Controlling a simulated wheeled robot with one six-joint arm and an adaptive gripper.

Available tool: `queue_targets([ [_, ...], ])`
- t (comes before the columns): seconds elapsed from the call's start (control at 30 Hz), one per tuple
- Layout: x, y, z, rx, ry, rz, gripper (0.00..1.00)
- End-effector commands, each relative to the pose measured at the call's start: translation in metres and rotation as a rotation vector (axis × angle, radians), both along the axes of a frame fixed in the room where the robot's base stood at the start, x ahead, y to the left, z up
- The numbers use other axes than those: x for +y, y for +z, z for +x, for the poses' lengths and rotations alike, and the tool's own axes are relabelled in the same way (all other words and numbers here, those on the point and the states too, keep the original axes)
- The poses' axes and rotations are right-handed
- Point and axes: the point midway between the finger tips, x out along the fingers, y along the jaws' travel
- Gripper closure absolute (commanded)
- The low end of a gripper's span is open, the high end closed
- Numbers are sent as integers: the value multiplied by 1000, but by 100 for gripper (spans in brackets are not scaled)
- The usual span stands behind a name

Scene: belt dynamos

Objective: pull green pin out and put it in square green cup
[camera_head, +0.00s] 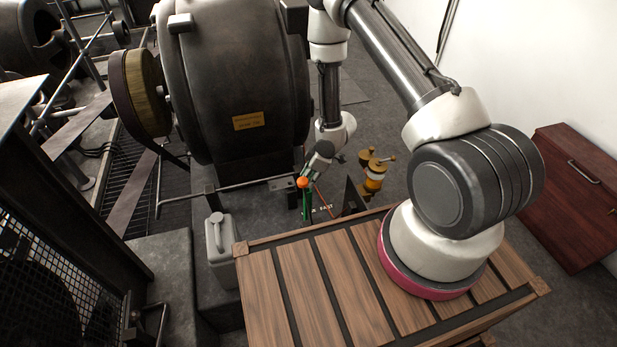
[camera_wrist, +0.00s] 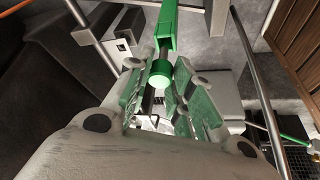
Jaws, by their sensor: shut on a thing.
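My gripper (camera_head: 312,170) reaches down beside the big dark dynamo. In the wrist view, its two fingers (camera_wrist: 160,98) are shut around a green pin, whose round bright green end (camera_wrist: 160,74) shows between them. A green squared bar (camera_wrist: 166,32) stands directly behind this end; I cannot tell whether they are joined. In the head view, a green upright piece (camera_head: 306,205) is just below the gripper, with an orange ball (camera_head: 303,182) at its top. I cannot make out a square green cup for sure in either view.
The dynamo (camera_head: 235,85) stands close left of my arm. A brass device (camera_head: 373,172) is right of the gripper. A grey jerrycan (camera_head: 220,245) stands at the lower left. A slatted wooden top (camera_head: 290,290) lies in front. Metal rods run near the gripper.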

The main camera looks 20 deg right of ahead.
Motion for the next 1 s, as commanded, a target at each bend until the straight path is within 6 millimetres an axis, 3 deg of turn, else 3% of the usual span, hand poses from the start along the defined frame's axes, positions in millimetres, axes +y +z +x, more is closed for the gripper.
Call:
queue_targets([
  [1.0,0,-25,0,1,0,0,100],
])
